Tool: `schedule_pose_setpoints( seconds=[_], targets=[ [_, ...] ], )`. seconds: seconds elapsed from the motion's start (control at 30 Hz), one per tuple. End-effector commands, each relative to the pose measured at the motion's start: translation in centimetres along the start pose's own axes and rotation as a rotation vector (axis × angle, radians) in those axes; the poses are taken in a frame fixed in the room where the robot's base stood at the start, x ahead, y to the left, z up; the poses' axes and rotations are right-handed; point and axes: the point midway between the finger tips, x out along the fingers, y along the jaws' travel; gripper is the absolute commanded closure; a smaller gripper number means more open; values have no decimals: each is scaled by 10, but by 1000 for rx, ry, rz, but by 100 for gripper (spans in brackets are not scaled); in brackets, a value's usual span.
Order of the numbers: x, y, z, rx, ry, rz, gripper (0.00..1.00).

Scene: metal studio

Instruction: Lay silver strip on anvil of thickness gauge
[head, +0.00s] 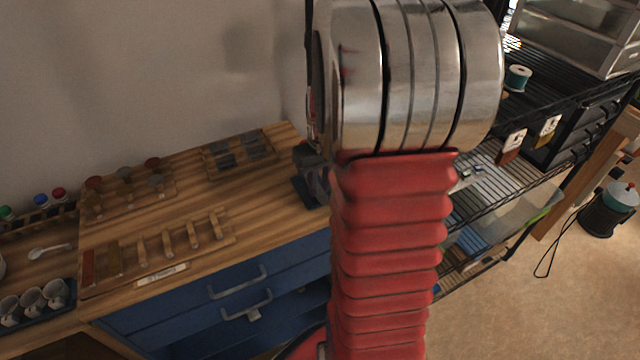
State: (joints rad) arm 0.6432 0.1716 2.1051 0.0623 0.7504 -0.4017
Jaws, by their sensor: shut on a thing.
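My arm fills the middle of the head view, and my gripper does not show; it may be behind the arm. I cannot make out the silver strip. A dark device with a flat black base (308,190) stands at the right end of the wooden bench, partly hidden by my arm. It may be the thickness gauge, but its anvil cannot be told. A labelled wooden rack (150,283) lies near the bench's front edge, with a reddish strip (88,268) and a brown strip at its left end.
Wooden holders with stamp-like tools (124,190) and dark blocks (238,152) stand at the back of the bench (190,190). Cups (33,302) and a spoon (50,251) are at the left. Blue drawers (235,285) are below. Wire shelving (500,190) stands at the right.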

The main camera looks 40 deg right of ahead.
Motion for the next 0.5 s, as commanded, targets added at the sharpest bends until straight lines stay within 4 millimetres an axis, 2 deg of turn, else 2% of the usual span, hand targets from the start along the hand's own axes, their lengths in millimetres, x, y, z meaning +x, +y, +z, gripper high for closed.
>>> schedule_pose_setpoints(
  seconds=[0.27, 0.3, 0.5],
  targets=[
    [2, 0, 0, 0, -1, 0, 100],
    [2, 0, 0, 0, -1, 0, 80],
    [2, 0, 0, 0, -1, 0, 66]
  ],
)
